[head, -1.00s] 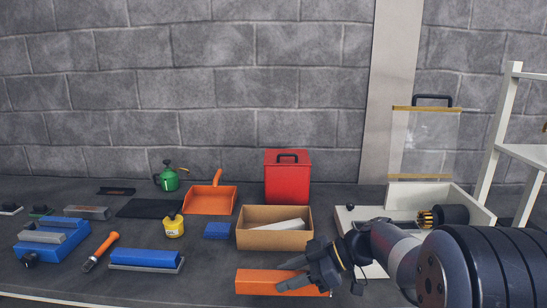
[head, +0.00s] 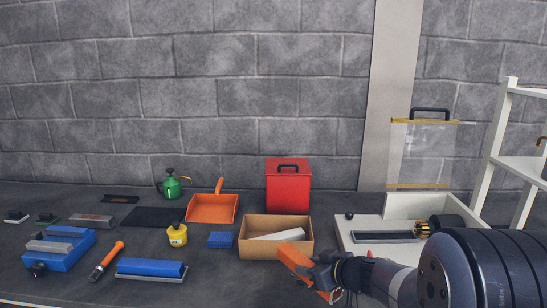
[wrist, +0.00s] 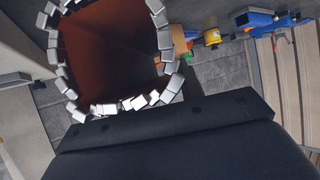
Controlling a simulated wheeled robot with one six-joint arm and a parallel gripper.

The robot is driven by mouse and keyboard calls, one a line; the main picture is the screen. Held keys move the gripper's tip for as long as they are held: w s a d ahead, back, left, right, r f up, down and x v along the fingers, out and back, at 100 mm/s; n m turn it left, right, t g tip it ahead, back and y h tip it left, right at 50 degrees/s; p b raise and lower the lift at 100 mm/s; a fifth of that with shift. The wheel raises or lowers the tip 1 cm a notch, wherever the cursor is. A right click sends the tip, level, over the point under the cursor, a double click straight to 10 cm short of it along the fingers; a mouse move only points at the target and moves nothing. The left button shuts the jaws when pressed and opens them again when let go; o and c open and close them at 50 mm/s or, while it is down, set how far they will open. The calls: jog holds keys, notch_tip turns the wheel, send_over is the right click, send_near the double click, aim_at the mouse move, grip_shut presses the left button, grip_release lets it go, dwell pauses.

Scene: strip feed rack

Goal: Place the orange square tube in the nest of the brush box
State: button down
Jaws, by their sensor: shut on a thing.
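The orange square tube (head: 294,257) is in my gripper (head: 312,272) in the head view. It is held tilted, its far end up and left, in front of the cardboard box. The gripper is shut on it. In the wrist view, a large dark orange-brown surface (wrist: 110,55), which seems to be the tube up close, shows inside a ring of pale blocks. The white brush box (head: 362,226) stands on the right, with a dark brush with brass bristles and a dark slot (head: 385,237) in its flat part. I cannot tell if that slot is the nest. My arm hides its front.
The cardboard box (head: 275,248) holding a pale bar is just behind the tube. A red canister (head: 288,185), an orange dustpan (head: 212,208), a yellow pot (head: 177,235) and blue tools (head: 150,268) are left or behind. A white rack (head: 490,150) stands right.

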jog(key=d+f+m+h, duration=0.1)
jog(key=d+f+m+t+h, duration=0.1)
jog(key=d, duration=0.1)
jog(key=s+d+f+m+h+p, duration=0.1)
jog(key=shift+s+d+f+t, duration=0.1)
jog(key=shift+d+f+t, duration=0.2)
jog(key=shift+d, duration=0.05)
jog(key=shift+s+d+f+m+h, duration=0.3)
jog(key=shift+d+f+m+h, duration=0.15)
jog(key=shift+d+m, duration=0.1)
